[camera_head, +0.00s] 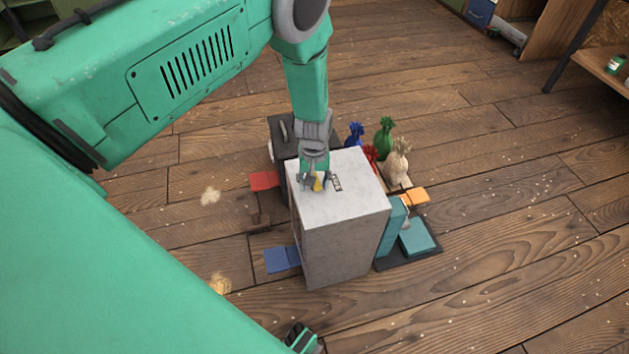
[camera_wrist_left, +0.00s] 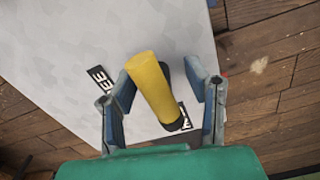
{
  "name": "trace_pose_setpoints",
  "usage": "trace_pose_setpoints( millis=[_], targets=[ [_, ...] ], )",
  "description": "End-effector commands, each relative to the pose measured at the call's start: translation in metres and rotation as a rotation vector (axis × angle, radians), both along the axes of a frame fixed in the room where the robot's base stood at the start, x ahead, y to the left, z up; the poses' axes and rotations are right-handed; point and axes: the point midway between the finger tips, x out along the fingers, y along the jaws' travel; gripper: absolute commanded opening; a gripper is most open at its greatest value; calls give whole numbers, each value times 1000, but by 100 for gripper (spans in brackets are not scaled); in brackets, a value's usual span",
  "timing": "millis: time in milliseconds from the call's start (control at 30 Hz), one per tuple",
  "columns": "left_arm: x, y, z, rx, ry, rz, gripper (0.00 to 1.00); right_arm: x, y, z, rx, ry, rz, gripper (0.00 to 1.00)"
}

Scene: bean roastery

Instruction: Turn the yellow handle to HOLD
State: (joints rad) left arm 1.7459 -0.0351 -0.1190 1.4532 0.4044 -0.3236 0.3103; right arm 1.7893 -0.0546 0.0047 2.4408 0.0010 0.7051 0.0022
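The yellow handle (camera_head: 317,184) is a short yellow bar on the top of a tall pale grey box (camera_head: 340,205). In the left wrist view the handle (camera_wrist_left: 153,88) stands between the fingers of my left gripper (camera_wrist_left: 160,85). The fingers are apart, with a clear gap on the right side and a narrow one on the left. In the head view my left gripper (camera_head: 314,178) reaches down over the handle from above. One label (camera_wrist_left: 101,79) ends in "EE"; another label (camera_wrist_left: 184,116) is partly hidden. I cannot read HOLD on either.
Blue (camera_head: 354,133), green (camera_head: 385,136), red and beige (camera_head: 397,163) tied sacks stand behind the box. A red flap (camera_head: 264,181) and a blue flap (camera_head: 282,260) stick out left; an orange one (camera_head: 416,196) and teal blocks (camera_head: 418,238) are right. Open wooden floor surrounds this.

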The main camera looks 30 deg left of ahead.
Motion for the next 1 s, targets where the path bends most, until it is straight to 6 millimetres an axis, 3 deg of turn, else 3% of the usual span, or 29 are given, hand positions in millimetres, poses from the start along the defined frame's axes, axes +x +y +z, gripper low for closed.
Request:
trace_pose_setpoints(
  millis=[267, 700, 1000],
  targets=[
    [3, 1, 8, 1, -7, 0, 43, -2, 0, 1, 0, -3, 0, 40],
    [3, 1, 93, 1, -4, 0, 43, -2, 0, 1, 0, -3, 0, 40],
    [2, 1, 119, 0, 0, 0, 43, -2, 0, 1, 0, -3, 0, 40]
  ],
)
